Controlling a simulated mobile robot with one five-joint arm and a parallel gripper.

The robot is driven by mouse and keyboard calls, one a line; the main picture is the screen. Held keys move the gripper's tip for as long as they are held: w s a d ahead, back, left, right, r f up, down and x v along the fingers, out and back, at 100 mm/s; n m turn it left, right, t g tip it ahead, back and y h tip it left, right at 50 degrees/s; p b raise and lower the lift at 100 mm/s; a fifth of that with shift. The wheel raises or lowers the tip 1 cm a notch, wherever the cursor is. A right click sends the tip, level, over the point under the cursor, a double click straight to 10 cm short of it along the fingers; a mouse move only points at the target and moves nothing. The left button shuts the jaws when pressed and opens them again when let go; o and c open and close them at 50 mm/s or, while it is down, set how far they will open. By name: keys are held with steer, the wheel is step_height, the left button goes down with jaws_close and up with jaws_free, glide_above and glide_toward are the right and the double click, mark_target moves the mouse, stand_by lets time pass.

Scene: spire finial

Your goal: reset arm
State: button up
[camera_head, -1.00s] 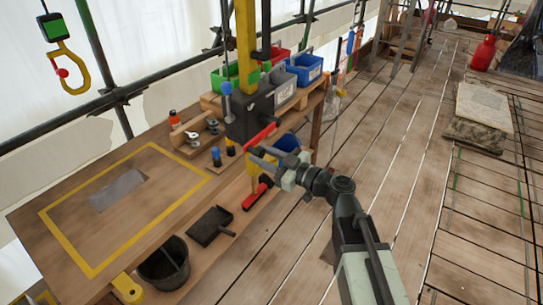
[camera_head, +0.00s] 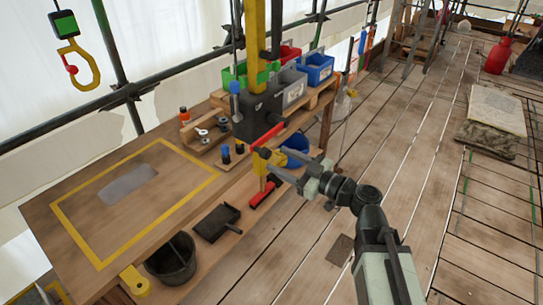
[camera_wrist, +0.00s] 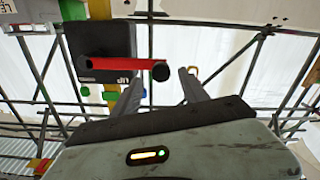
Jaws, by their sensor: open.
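My gripper (camera_head: 288,163) is open and empty, at the end of my arm beside the workbench. Its fingers point toward the black box with the red lever (camera_head: 268,134) on the yellow post. In the wrist view my two fingers (camera_wrist: 162,77) stand apart with nothing held between them. The red lever (camera_wrist: 120,63) and its black end knob (camera_wrist: 160,71) show beyond the fingertips, apart from them as far as I can tell. The black box (camera_wrist: 100,45) carries a label that reads "UP".
The workbench (camera_head: 60,215) has a yellow-outlined area with a grey plate (camera_head: 128,183). Green, grey and blue bins (camera_head: 316,68) stand behind the box. A bucket (camera_head: 170,262) and dustpan (camera_head: 216,222) sit below. A hook (camera_head: 78,65) hangs left.

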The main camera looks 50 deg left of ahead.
steer(key=shift+w+d, duration=0.15)
steer(key=shift+d, duration=1.1)
steer(key=w+d+f+m+t, duration=0.1)
steer(key=w+d+m+t, duration=0.3)
steer(key=w+d, duration=0.9)
steer(key=w+d+f+m+t+h, duration=0.1)
steer(key=w+d+f+h, duration=0.3)
steer(key=d, duration=0.5)
steer(key=w+d+f+m+t+h, duration=0.1)
steer(key=w+d+f+m+h, duration=0.2)
steer(key=d+f, duration=0.45)
steer(key=s+d+f+m+g+h, duration=0.1)
steer(key=d+f+m+h, duration=0.2)
steer(key=d, duration=0.6)
steer(key=s+d+f+m+g+h, duration=0.1)
steer(key=s+d+f+m+h, duration=0.1)
steer(key=d+m, duration=0.5)
steer(key=s+d+f+m+g+h+p, duration=0.1)
steer(key=d+f+m+h, duration=0.3)
steer(key=d, duration=0.7)
steer(key=shift+s+d+f+m+h, duration=0.45)
steer(key=shift+f+h, duration=0.15)
steer(key=shift+h, duration=0.3)
